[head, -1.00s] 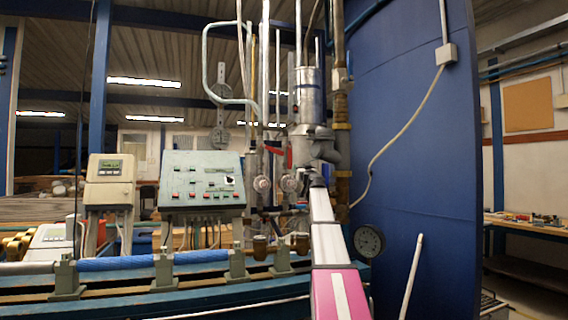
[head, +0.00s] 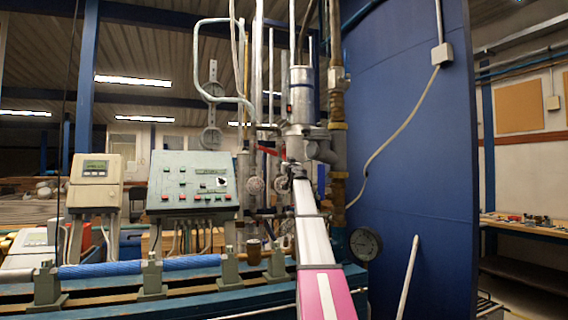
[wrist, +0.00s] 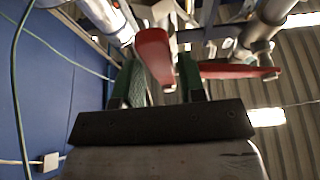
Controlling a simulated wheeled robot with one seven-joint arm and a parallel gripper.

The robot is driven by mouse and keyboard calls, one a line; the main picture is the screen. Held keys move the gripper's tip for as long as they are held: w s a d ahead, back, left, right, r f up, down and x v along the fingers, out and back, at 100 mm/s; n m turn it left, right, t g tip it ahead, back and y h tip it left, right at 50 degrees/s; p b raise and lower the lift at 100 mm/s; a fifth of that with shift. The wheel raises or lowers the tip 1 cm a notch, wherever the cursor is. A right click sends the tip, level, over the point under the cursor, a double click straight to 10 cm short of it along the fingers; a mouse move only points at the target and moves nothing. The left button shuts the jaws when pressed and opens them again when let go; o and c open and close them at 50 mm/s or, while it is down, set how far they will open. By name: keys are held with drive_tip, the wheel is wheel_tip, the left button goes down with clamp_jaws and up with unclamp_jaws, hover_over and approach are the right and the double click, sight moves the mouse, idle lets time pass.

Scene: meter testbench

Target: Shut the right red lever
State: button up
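Two red levers show in the wrist view. One (wrist: 153,55) stands on the blue-wall side, its end between the two green fingers of my gripper (wrist: 160,85). The other red lever (wrist: 238,71) lies to the right, outside the fingers. The fingers are apart, and I cannot tell whether either touches the lever between them. In the head view one red lever (head: 269,151) shows left of the silver cylinder, and my gripper (head: 298,172) is small and dark at the pipes below the cylinder. The other lever is hard to make out there.
A silver cylinder (head: 299,95) and vertical pipes stand close around my gripper. A control panel (head: 193,182) and a meter box (head: 95,182) stand to the left. A blue wall (head: 415,150) is close on the right, with a round gauge (head: 365,244) low beside it.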

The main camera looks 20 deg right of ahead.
drive_tip(key=shift+x, duration=1.15)
clamp_jaws()
drive_tip(key=shift+d+r+n+y, duration=0.1)
drive_tip(key=shift+d+n+y, duration=0.3)
drive_tip(key=shift+n, duration=0.4)
drive_tip(key=shift+d+n+y, duration=0.25)
drive_tip(key=shift+n+y, duration=0.3)
drive_tip(key=shift+n, duration=0.25)
drive_tip(key=shift+d+r+n+y, duration=0.1)
drive_tip(key=shift+d+n+y, duration=0.3)
drive_tip(key=shift+n, duration=0.4)
unclamp_jaws()
drive_tip(key=shift+a+f, duration=0.1)
drive_tip(key=shift+a, duration=0.05)
